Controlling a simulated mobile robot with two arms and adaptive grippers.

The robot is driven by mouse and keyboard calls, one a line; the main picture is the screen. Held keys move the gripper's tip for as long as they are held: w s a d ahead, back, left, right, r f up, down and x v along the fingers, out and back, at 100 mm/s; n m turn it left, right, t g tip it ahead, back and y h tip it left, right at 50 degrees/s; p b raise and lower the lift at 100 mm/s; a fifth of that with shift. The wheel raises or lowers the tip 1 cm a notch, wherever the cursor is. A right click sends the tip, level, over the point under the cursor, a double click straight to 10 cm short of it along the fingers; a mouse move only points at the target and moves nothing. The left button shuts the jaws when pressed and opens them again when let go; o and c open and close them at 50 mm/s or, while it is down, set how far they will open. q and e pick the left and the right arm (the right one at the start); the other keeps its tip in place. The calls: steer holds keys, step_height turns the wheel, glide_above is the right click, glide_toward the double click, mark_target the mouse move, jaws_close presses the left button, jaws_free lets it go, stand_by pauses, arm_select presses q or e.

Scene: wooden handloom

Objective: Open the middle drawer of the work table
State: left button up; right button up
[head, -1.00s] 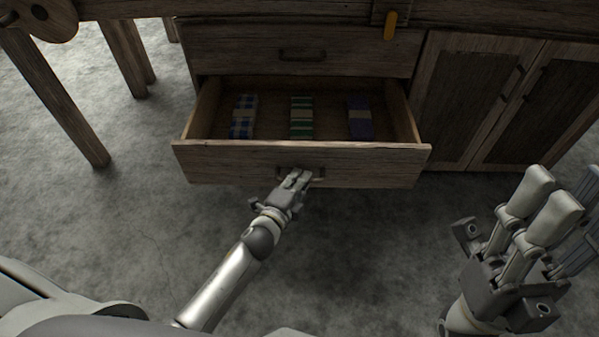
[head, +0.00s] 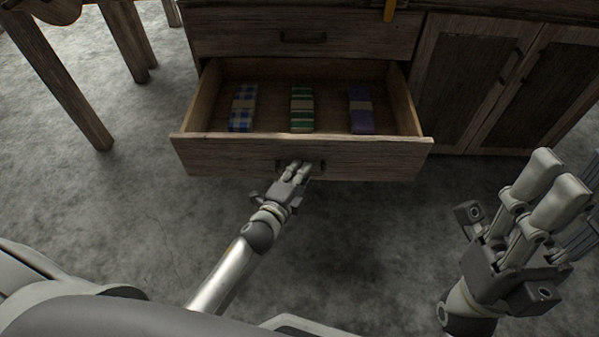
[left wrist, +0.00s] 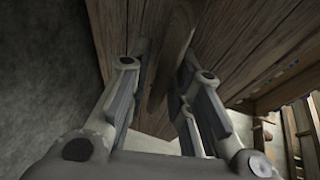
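The middle drawer (head: 375,158) of the wooden work table is pulled well out, below a closed upper drawer (head: 350,38). Its dark handle (head: 318,167) is at the centre of its front and shows as a bar in the left wrist view (left wrist: 176,45). My left gripper (head: 297,168) is at this handle. In the left wrist view its fingers (left wrist: 160,75) stand apart on either side of the bar, with a gap beside it, so it looks open. My right gripper (head: 545,190) is at the right, away from the table, with its fingers apart and empty.
Inside the drawer lie folded cloths: blue checked (head: 242,108), green striped (head: 302,110) and purple (head: 361,109). Closed cabinet doors (head: 465,85) stand at the right. Wooden legs (head: 75,100) stand at the left. The floor before the drawer is clear.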

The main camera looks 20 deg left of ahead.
arm_select(q)
steer(key=v, duration=1.2)
steer(key=shift+d+r, duration=0.1)
stand_by(0.4)
